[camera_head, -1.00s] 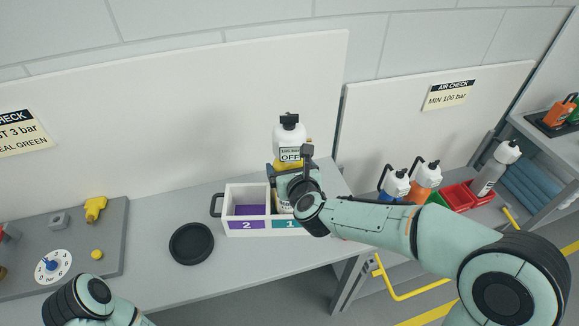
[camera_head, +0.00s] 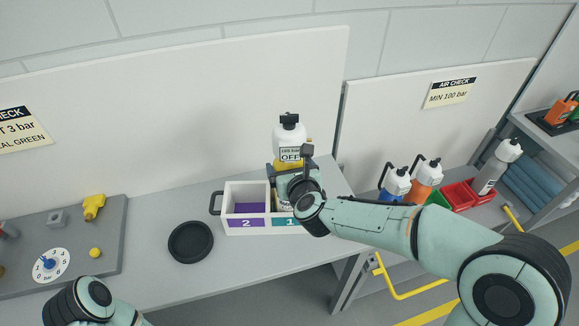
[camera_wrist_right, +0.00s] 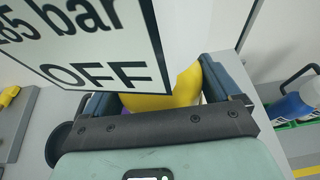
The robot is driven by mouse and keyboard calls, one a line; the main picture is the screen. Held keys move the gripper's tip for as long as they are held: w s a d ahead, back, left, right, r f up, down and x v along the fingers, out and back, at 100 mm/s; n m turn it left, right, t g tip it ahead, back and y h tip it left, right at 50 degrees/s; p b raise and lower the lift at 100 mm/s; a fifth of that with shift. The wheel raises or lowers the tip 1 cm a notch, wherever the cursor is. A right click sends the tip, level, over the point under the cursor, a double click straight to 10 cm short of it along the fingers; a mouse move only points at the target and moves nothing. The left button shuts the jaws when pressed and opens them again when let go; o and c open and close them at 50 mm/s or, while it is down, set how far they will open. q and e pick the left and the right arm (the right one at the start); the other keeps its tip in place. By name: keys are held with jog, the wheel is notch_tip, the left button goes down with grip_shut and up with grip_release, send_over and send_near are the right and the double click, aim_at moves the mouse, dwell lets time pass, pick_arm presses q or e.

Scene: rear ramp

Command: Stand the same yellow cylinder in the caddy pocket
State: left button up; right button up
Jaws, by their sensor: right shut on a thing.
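The yellow cylinder (camera_head: 289,140) has a white top, a black valve and a tag reading OFF. My right gripper (camera_head: 285,173) is shut on its yellow body, which also shows between the fingers in the right wrist view (camera_wrist_right: 168,97). The cylinder looks upright at the right half of the white caddy (camera_head: 232,190), at pocket 1. My gripper and the caddy front hide its lower end, so I cannot tell whether it rests on the pocket floor. Pocket 2, on the left, looks empty. My left gripper is out of view; only part of that arm shows.
A round black dish (camera_head: 191,242) lies left of the caddy. A grey board (camera_head: 105,238) with a dial and yellow parts is further left. A white panel (camera_head: 190,110) stands behind the caddy. Bottles (camera_head: 428,177) and a red bin (camera_head: 462,195) stand at the right.

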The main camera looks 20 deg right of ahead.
jog(key=shift+r, duration=0.3)
jog(key=o, duration=1.8)
jog(key=v, duration=1.3)
jog(key=shift+s+f, duration=0.1)
jog(key=shift+s, duration=0.2)
